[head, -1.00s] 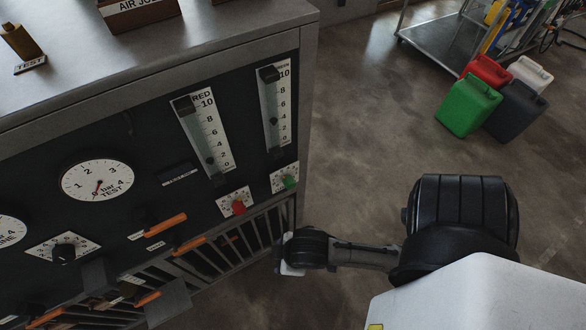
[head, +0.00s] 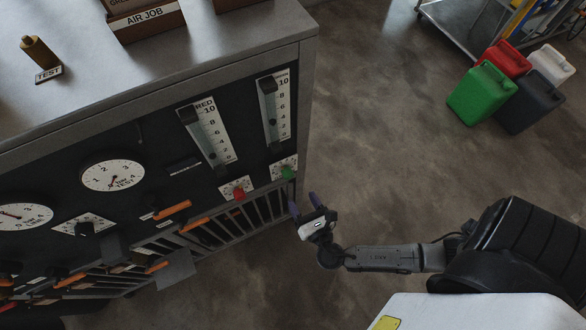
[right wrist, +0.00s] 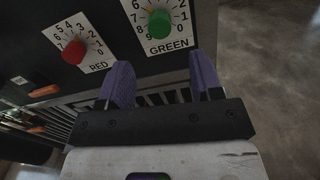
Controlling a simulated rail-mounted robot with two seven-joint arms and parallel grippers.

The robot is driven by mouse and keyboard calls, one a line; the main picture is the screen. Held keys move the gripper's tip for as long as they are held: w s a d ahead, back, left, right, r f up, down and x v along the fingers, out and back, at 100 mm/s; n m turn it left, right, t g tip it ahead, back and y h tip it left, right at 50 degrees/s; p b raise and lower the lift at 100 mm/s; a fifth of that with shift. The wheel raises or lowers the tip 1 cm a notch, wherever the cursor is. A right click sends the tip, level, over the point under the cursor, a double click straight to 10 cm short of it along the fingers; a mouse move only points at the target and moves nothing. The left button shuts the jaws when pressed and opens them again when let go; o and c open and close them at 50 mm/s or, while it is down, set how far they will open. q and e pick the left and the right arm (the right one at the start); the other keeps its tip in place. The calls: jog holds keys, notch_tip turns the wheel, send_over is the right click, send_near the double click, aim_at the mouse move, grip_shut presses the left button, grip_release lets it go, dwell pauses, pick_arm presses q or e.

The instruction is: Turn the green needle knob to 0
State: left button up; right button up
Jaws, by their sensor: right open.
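The green needle knob (head: 288,173) sits on a white dial plate at the lower right of the panel, below the right-hand flow tube. In the right wrist view the green knob (right wrist: 159,25) is on its numbered plate marked GREEN; its exact setting is too small to read. My right gripper (head: 304,204) is open and empty, its two purple fingers pointing at the panel just below the green knob. In the right wrist view the fingers (right wrist: 158,76) stand apart, with the knob beyond and between their tips, not touched. My left gripper is not in view.
The red knob (head: 239,193) on its own plate (right wrist: 97,43) is just left of the green one. Two scaled flow tubes (head: 275,110) rise above. A slatted grille (head: 245,222) lies below the knobs. Floor to the right is clear up to several jerrycans (head: 482,93).

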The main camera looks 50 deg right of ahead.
aim_at(289, 177)
jog(key=shift+n, duration=0.7)
jog(key=b+x, duration=0.1)
jog(key=x, duration=0.7)
jog(key=shift+w+f+b, duration=0.1)
jog(key=shift+w+b, duration=0.15)
jog(key=shift+b, duration=0.15)
jog(key=shift+w+d, duration=0.35)
jog(key=shift+w, duration=0.4)
grip_shut()
